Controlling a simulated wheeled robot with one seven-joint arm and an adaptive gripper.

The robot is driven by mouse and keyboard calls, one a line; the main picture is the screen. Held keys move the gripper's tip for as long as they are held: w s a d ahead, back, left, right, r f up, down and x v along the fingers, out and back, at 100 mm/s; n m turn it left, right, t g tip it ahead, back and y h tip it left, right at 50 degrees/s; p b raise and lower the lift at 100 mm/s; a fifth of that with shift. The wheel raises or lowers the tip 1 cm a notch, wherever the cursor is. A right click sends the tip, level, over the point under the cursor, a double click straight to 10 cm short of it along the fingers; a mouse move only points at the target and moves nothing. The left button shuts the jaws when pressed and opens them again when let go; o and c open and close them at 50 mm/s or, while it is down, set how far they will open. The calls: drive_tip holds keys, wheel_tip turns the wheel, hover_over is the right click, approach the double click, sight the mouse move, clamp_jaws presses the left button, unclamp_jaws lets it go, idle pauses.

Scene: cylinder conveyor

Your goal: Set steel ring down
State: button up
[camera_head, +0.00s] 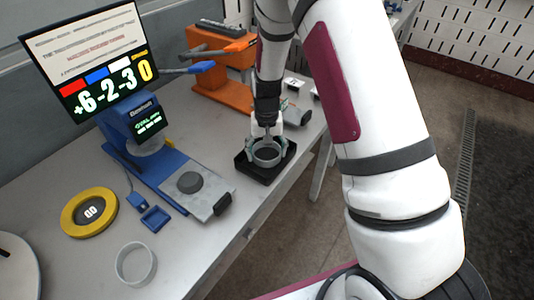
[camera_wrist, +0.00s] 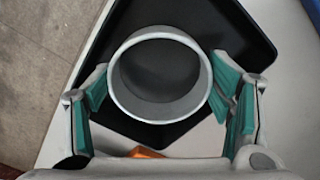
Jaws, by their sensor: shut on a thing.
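The steel ring (camera_head: 267,163) is a short, pale grey open cylinder. In the wrist view the steel ring (camera_wrist: 158,113) sits between the green finger pads, its open end facing the camera. My gripper (camera_head: 267,153) is shut on it, one finger on each side; the gripper also shows in the wrist view (camera_wrist: 162,88). The ring is over the black square tray (camera_head: 246,169), which fills much of the wrist view (camera_wrist: 238,35). I cannot tell whether the ring touches the tray floor. The fingers hide part of the ring's outer sides.
A blue gauge stand (camera_head: 165,178) with a grey puck (camera_head: 189,183) is left of the tray. A second pale ring (camera_head: 121,263), a yellow ring (camera_head: 72,222) and an orange stand (camera_head: 215,90) are on the table. The table's front edge is close to the tray.

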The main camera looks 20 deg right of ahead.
drive_tip(key=shift+f, duration=0.65)
drive_tip(key=shift+f, duration=0.1)
drive_tip(key=o, duration=1)
wheel_tip(320, 180, up, 12)
drive_tip(key=b, duration=0.1)
drive_tip(key=s+r+n+t, duration=0.2)
drive_tip(key=s+r, duration=0.8)
drive_tip(key=r, duration=0.6)
drive_tip(key=shift+s+d+r+n+t, duration=0.2)
drive_tip(key=shift+s+r+t, duration=0.5)
drive_tip(key=shift+s, duration=2)
drive_tip(key=shift+s+a+r+n+t, duration=0.1)
drive_tip(key=shift+s+r+n+t, duration=0.2)
drive_tip(key=shift+s+r, duration=1.6)
drive_tip(key=shift+s+d+f+n+t, duration=0.15)
drive_tip(key=shift+s+t, duration=0.45)
drive_tip(key=shift+s, duration=2.95)
